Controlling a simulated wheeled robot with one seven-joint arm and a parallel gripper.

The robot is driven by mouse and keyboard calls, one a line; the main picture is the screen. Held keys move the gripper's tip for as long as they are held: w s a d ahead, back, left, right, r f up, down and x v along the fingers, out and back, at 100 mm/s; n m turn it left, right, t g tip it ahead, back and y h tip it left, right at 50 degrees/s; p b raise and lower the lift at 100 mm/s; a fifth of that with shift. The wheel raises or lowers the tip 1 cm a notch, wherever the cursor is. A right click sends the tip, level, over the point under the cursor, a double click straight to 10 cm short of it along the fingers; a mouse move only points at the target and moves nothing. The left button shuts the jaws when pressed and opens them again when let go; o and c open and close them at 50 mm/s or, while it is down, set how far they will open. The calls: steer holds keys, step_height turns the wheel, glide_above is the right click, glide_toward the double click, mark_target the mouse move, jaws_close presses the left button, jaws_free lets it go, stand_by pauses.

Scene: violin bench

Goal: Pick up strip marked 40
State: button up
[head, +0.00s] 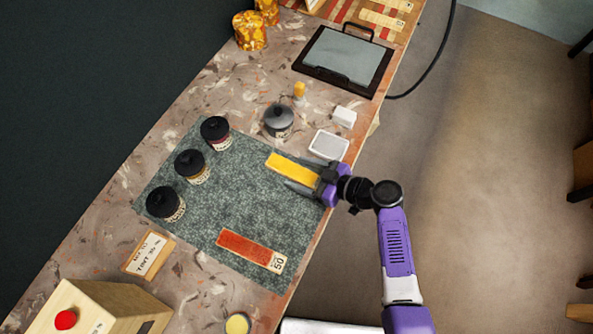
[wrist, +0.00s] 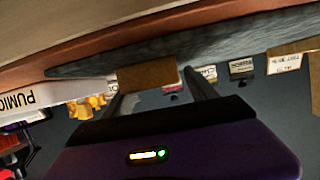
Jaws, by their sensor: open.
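A yellow strip (head: 290,168) lies on the grey-green mat (head: 225,200) near its right edge, pointing at my gripper. No number can be read on it; its right end is hidden by my gripper. My gripper (head: 304,182) is open and low at that right end, one finger showing along the strip's near side. In the wrist view, a brown end face (wrist: 146,76), likely the strip's, shows between the two fingers (wrist: 157,88), with a gap to the right finger. A red strip (head: 245,245) with a label reading 50 lies on the front part of the mat.
Several black-lidded jars (head: 190,165) stand along the mat's left side. A grey-lidded pot (head: 278,120), a white tray (head: 329,145) and a white block (head: 344,117) stand behind the yellow strip. A wooden box with a red knob (head: 66,319) is at front left.

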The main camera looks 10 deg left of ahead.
jaws_close()
